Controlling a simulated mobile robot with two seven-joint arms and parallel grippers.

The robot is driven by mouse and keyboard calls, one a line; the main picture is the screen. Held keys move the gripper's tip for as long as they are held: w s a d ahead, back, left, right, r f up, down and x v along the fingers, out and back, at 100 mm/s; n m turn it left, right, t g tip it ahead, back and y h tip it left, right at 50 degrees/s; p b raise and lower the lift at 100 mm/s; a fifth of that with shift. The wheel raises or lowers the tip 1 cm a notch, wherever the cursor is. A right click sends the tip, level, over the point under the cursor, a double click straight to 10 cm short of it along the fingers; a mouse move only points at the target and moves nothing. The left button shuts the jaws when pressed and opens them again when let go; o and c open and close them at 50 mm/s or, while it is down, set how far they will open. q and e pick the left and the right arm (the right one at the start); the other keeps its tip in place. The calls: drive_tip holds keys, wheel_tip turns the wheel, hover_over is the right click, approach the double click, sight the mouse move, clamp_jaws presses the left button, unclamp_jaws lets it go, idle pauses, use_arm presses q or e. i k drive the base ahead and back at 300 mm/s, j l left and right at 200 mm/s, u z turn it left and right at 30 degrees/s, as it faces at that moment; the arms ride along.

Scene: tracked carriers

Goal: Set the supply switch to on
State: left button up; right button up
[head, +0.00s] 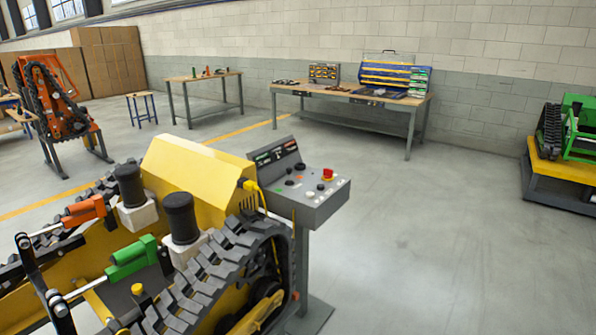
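A grey control box (316,208) stands on a post beside the yellow tracked carrier (200,168). Neither of my grippers shows in the head view.
The carrier's black track (220,262) stands close to the box's left side. Open grey floor (430,240) lies to the right. A workbench (345,97) with cases is at the back wall. A green tracked machine (575,125) sits on a yellow-topped stand at far right.

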sight(328, 173)
drive_tip(key=i+l+u, duration=0.15)
drive_tip(key=u, duration=0.35)
drive_tip(key=i+l+u, duration=0.15)
drive_tip(key=l+u, duration=0.15)
drive_tip(key=u, duration=0.2)
drive_tip(key=i+l+u, duration=0.2)
drive_tip(key=l, duration=0.2)
drive_tip(key=l+u, duration=0.2)
drive_tip(key=l, duration=0.2)
drive_tip(key=i+l+u, duration=0.15)
drive_tip(key=l, duration=0.7)
drive_tip(key=k, duration=0.05)
